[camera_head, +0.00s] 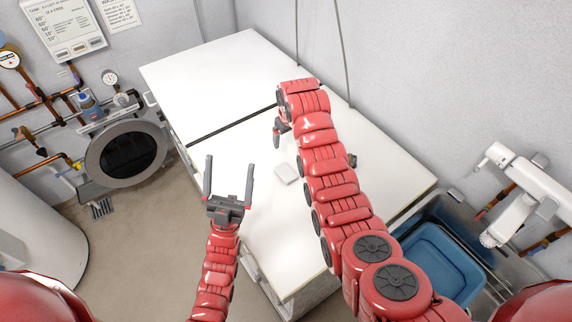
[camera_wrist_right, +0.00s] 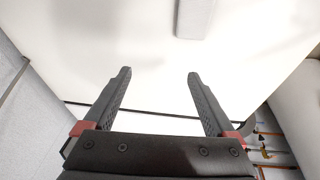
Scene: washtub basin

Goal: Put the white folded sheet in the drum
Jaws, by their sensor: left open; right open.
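The white folded sheet (camera_head: 287,173) is a small flat pale block lying on the white table top, left of my right arm. A pale flat block, apparently the sheet (camera_wrist_right: 195,16), shows at the top of the right wrist view, beyond the fingertips and apart from them. My left gripper (camera_head: 229,163) is open and empty, left of the sheet. My right gripper (camera_wrist_right: 158,73) is open and empty over the white surface; in the head view the arm partly hides it. A round grey-rimmed opening with a dark inside, apparently the drum (camera_head: 128,153), is at the left wall.
The white table (camera_head: 215,80) has a dark seam across it and bare room at its far end. A blue basin (camera_head: 440,262) stands at the lower right beside a white jointed fixture (camera_head: 525,190). Copper pipes and gauges line the left wall. A large white cylinder (camera_head: 35,240) stands at left.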

